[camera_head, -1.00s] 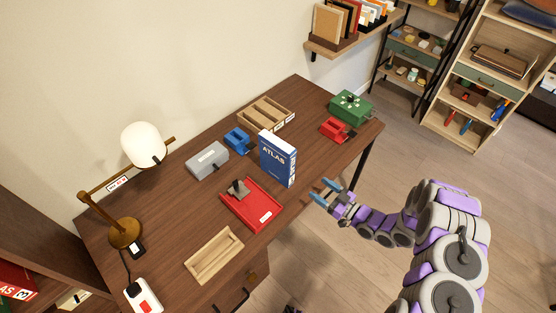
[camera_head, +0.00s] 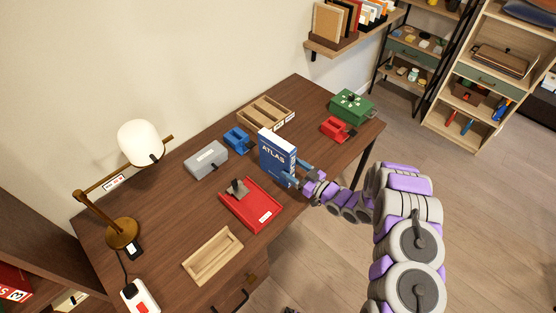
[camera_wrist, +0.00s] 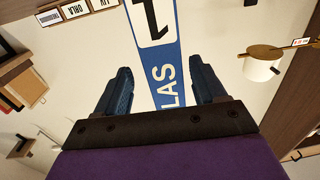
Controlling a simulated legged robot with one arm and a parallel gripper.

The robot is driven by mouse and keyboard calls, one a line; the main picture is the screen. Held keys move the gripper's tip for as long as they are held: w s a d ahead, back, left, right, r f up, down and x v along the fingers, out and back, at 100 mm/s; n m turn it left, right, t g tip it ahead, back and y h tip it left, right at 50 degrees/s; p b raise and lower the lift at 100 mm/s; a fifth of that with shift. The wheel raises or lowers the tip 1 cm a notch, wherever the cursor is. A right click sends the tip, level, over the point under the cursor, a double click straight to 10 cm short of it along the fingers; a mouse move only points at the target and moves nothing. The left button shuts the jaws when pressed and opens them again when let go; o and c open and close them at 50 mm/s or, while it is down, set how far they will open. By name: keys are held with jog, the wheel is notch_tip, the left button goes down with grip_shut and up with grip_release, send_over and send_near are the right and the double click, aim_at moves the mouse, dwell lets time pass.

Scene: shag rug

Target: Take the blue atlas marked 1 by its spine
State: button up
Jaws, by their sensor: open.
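The blue atlas (camera_head: 275,155) stands upright on the wooden desk, with "ATLAS" on its blue cover. My gripper (camera_head: 298,176) is at its right-hand edge, near the lower part of the book. In the wrist view the atlas spine (camera_wrist: 157,58) shows a large 1 on a white band and part of the title. The spine lies between the two blue fingers of my gripper (camera_wrist: 159,88), which are apart, with a gap visible on each side. The fingers look open and not closed on the book. In the head view the fingertips are partly hidden against the book.
A red tray with a grey stamp-like piece (camera_head: 254,207) lies just in front of the atlas. A blue holder (camera_head: 236,141), grey box (camera_head: 206,159), wooden divided tray (camera_head: 266,113), red holder (camera_head: 334,128), and green box (camera_head: 351,106) are nearby. A lamp (camera_head: 139,143) stands left.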

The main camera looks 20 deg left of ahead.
aim_at(284, 164)
jog(key=x, duration=0.4)
jog(key=shift+s+a+b, duration=0.2)
jog(key=shift+s+b, duration=0.1)
jog(key=shift+b, duration=0.1)
jog(key=shift+w+a, duration=0.25)
jog(key=shift+a, duration=0.1)
jog(key=shift+d+r, duration=0.1)
jog(key=shift+d, duration=0.2)
jog(key=shift+c, duration=0.3)
jog(key=shift+a, duration=0.25)
jog(key=c, duration=0.8)
jog(key=shift+d, duration=0.1)
grip_shut()
